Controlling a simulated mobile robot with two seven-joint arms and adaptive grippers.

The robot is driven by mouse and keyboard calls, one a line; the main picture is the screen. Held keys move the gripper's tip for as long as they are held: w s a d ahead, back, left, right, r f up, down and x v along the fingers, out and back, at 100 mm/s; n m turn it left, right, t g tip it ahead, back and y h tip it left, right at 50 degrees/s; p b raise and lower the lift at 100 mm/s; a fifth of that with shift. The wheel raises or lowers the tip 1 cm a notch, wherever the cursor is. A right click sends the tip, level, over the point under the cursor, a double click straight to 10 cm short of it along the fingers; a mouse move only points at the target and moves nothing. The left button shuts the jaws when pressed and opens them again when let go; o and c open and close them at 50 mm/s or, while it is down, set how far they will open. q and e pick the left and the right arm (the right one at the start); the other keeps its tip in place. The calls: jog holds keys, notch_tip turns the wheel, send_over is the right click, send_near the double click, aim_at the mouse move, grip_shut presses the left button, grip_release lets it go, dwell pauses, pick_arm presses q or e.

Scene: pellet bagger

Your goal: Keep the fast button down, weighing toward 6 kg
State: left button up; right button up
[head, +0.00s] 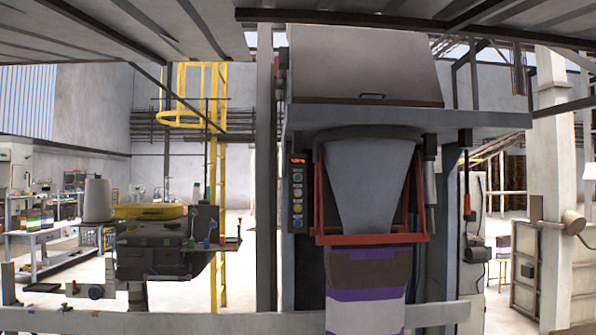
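The bagger's control panel (297,195) is a narrow dark strip on the left side of the machine. A small display with red-orange figures (298,161) sits at its top, too small to read. Several round buttons run down below it; I cannot tell which is the fast button or whether any is pressed. The grey tapered spout (371,185) stands right of the panel. A brown and white bag with purple bands (366,268) hangs under the spout at the red clamp frame (371,239). Its lower end is cut off. Neither of my grippers is in view.
A grey rail (180,324) crosses low in front. A dark machine with a thread cone (97,200) stands at left, before a yellow ladder (217,190). A cabled pendant (468,205) hangs at right. A grey hopper box (365,65) sits above the spout.

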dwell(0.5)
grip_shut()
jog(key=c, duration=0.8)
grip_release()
